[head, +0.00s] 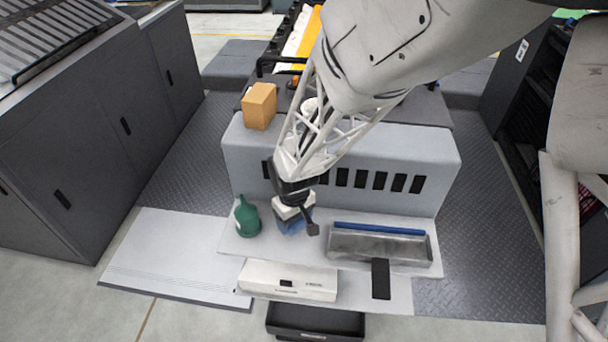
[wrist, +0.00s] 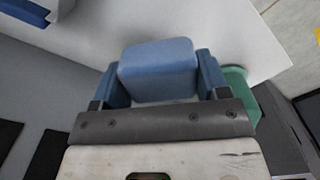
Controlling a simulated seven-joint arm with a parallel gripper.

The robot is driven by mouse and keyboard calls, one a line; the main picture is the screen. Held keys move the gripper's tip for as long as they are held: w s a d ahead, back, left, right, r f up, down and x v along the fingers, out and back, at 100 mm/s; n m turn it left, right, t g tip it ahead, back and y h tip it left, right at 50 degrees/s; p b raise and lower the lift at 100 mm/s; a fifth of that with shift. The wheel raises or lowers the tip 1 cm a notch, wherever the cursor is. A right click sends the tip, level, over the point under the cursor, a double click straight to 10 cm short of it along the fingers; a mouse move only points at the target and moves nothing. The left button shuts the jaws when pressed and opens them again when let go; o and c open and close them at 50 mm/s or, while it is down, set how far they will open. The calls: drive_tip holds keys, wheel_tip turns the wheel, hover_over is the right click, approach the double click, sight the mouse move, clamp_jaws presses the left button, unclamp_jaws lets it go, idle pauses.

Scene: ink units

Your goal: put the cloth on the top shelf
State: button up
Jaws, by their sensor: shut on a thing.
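My gripper (head: 293,214) is shut on the blue cloth (head: 291,228), low in front of the grey unit's slotted face. In the wrist view the cloth (wrist: 158,70) is a rounded blue block between the two blue fingers of my gripper (wrist: 160,75). In the head view my gripper hides much of the cloth. The cloth is over the pale ledge (head: 262,253); I cannot tell whether it touches it. The unit's upper surface (head: 418,106) is higher and behind. I cannot tell which surface is the top shelf.
A green bottle (head: 246,218) stands just left of my gripper, and a metal tray with a blue strip (head: 375,245) lies to the right. An orange-brown box (head: 259,106) sits on the unit. A white box (head: 288,280) is lower in front. Dark cabinets (head: 100,130) stand left.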

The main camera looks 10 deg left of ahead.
sight(294, 226)
drive_tip(key=shift+w+a, duration=0.1)
idle(0.3)
drive_tip(key=shift+f, duration=1.75)
drive_tip(key=shift+f, duration=0.1)
drive_tip(key=o, duration=0.9)
wheel_tip(294, 226, up, 12)
drive_tip(key=shift+r, duration=0.1)
